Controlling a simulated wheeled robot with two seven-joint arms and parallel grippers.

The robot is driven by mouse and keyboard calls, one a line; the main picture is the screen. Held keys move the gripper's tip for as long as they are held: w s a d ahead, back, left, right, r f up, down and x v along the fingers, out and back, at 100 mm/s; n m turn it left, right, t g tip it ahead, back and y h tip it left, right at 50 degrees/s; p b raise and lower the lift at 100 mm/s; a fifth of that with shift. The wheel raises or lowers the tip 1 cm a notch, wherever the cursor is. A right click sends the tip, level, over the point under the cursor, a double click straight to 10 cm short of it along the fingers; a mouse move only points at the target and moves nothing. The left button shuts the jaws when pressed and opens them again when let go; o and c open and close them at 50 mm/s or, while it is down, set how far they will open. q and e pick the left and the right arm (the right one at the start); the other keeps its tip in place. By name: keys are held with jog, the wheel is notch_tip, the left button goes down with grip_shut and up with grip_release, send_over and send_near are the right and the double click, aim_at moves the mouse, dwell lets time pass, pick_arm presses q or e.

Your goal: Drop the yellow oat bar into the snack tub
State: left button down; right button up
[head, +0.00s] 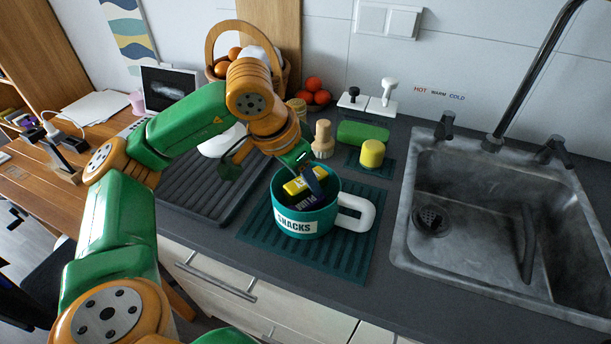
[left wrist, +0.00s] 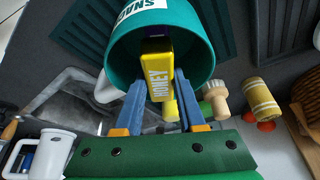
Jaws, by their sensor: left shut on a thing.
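The snack tub (head: 279,212) is a teal mug-shaped tub with a white handle and a SNACKS label, upright on a teal ribbed mat. Its teal wall also shows in the left wrist view (left wrist: 196,48). My left gripper (head: 308,176) is at the tub's mouth, shut on the yellow oat bar (head: 297,187). In the left wrist view the bar (left wrist: 157,80), marked HONEY, sits between the fingers, its far end at the tub opening. A dark purple bar marked PLUM (head: 311,199) is inside the tub. My right gripper is not in view.
The metal sink (head: 460,240) is to the right. A yellow sponge-like cylinder (head: 372,154), a green block (head: 362,133) and a wooden-topped item (head: 323,138) stand behind the tub. A dark ribbed drainer (head: 205,190) and a fruit basket (head: 213,50) are to the left.

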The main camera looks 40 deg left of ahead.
pick_arm(q)
jog(key=shift+f, duration=0.1)
dwell(0.3)
jog(key=shift+c, duration=2.1)
grip_release()
notch_tip(320, 180, up, 9)
jog(key=p, duration=0.7)
jog(key=shift+f+p, duration=0.2)
jog(key=shift+p, duration=0.15)
jog(key=shift+f, duration=0.1)
